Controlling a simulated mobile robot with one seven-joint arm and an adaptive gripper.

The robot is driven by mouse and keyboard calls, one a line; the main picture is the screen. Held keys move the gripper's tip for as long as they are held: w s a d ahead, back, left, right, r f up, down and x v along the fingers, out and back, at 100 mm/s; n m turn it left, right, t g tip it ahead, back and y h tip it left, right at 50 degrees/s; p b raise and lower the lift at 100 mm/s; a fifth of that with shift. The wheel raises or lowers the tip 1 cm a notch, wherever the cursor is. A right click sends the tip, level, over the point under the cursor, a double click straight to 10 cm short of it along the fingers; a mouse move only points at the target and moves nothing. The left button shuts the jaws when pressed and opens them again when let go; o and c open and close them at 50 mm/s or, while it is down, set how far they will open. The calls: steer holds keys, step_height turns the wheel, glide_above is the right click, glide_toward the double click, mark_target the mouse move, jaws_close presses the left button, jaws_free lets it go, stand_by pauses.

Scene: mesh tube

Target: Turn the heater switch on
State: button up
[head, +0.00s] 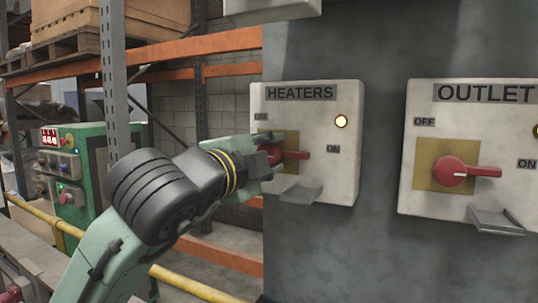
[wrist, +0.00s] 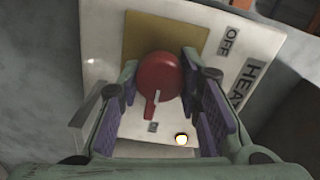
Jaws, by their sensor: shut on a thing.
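The heater switch is a red rotary knob (head: 294,155) on a yellowish plate, on the white box labelled HEATERS (head: 345,180). Its handle points right, to the side with the ON label (head: 333,149). The OFF label is at the upper left. My gripper (head: 268,156) is at the switch from the left and hides part of it. In the wrist view, the fingers of my gripper (wrist: 160,72) are on both sides of the round red knob (wrist: 157,78), shut on it. The handle points down there, away from OFF (wrist: 229,41). A lamp (head: 341,121) on the box glows.
A white OUTLET box (head: 480,120) with its own red switch (head: 455,171) is at the right on the same grey wall. A metal bracket (head: 300,194) juts out below the heater switch. Orange racking (head: 225,43) and a green control cabinet (head: 90,165) stand at the left.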

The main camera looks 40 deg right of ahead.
steer(key=o, duration=1.1)
steer(key=shift+o, duration=0.2)
steer(key=v, duration=1.2)
